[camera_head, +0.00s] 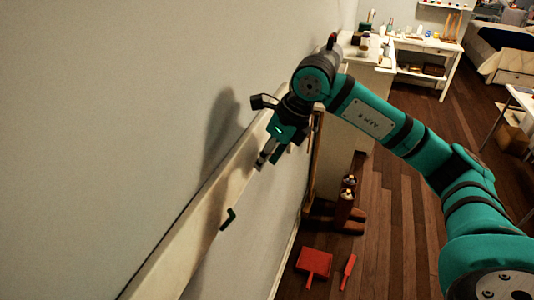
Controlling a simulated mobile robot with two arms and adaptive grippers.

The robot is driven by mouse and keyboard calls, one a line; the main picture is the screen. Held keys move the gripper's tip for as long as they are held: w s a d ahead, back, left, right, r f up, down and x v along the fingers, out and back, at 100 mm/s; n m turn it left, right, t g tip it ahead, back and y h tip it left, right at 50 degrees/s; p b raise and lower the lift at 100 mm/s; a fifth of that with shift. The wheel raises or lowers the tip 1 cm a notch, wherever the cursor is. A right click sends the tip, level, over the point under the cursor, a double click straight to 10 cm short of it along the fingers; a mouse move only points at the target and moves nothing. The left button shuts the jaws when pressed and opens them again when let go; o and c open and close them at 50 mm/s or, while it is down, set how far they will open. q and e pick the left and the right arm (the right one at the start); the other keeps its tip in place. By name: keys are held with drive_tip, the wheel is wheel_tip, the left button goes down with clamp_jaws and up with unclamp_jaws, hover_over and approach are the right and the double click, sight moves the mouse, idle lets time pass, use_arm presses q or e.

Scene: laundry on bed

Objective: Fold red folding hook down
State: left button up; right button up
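A pale board (188,240) runs along the wall. A small black hook (228,219) sticks out from it. I cannot make out a red folding hook on the board; part of the board is hidden behind my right gripper. My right gripper (269,160) is at the board's far part, up and to the right of the black hook, with its fingers pointing down toward the board. The fingertips are small and dark, so I cannot tell whether they are apart, touching the board, or on anything. My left gripper is out of view.
A red dustpan (314,263) and a red brush (348,271) lie on the wooden floor below. A white cabinet (369,77) and a white desk (430,48) with small items are behind. The wall (90,110) is bare at left.

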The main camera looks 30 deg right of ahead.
clamp_jaws()
idle(0.3)
